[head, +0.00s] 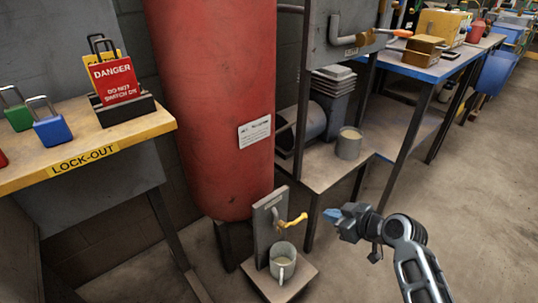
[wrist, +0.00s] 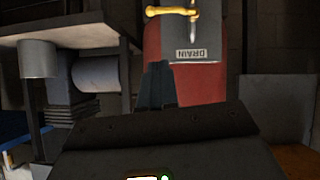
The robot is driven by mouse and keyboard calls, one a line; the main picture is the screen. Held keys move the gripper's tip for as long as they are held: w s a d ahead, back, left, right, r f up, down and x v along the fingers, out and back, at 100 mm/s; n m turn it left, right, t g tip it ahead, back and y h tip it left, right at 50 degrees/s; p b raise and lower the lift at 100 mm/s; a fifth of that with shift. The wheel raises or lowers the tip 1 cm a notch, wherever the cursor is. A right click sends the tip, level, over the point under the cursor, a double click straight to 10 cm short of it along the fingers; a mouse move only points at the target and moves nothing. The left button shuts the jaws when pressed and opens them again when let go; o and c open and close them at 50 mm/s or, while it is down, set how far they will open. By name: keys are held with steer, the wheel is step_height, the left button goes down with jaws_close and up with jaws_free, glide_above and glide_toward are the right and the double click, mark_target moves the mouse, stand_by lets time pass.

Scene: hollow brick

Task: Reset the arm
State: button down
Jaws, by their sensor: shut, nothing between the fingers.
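My gripper (head: 334,214) is at the lower right of the head view, in free air above the floor. Its blue fingertips point left toward the yellow drain valve handle (head: 296,220) and are apart from it. In the wrist view the fingers (wrist: 157,84) are together, with nothing between them. Beyond them show the red tank (wrist: 205,85) and a grey plate marked DRAIN (wrist: 191,53), with the yellow handle (wrist: 172,11) at the top edge.
A metal mug (head: 283,262) stands on a low stand (head: 297,280) below the valve. The red tank (head: 213,100) is behind. A lock-out table (head: 150,128) stands left. Floor right of my arm is clear.

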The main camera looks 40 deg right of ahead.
steer(key=shift+f, duration=0.1)
steer(key=s+a+r+m+h, duration=0.1)
steer(key=s+a+r, duration=0.1)
steer(key=s+a, duration=0.7)
steer(key=s+a+r+h, duration=0.1)
steer(key=s+a, duration=0.5)
steer(key=s, duration=0.5)
steer(key=s+a+r+t+y, duration=0.1)
steer(key=s+a+r+t, duration=0.1)
steer(key=s+a+r, duration=0.4)
steer(key=s+a+r+t+y, duration=0.1)
steer(key=s+a+r+y, duration=0.15)
steer(key=r, duration=0.55)
step_height(320, 180, up, 17)
steer(key=p, duration=1.7)
steer(key=shift+s+r+h, duration=0.2)
steer(key=shift+s+h, duration=0.05)
steer(key=shift+h, duration=0.2)
steer(key=shift+d, duration=0.1)
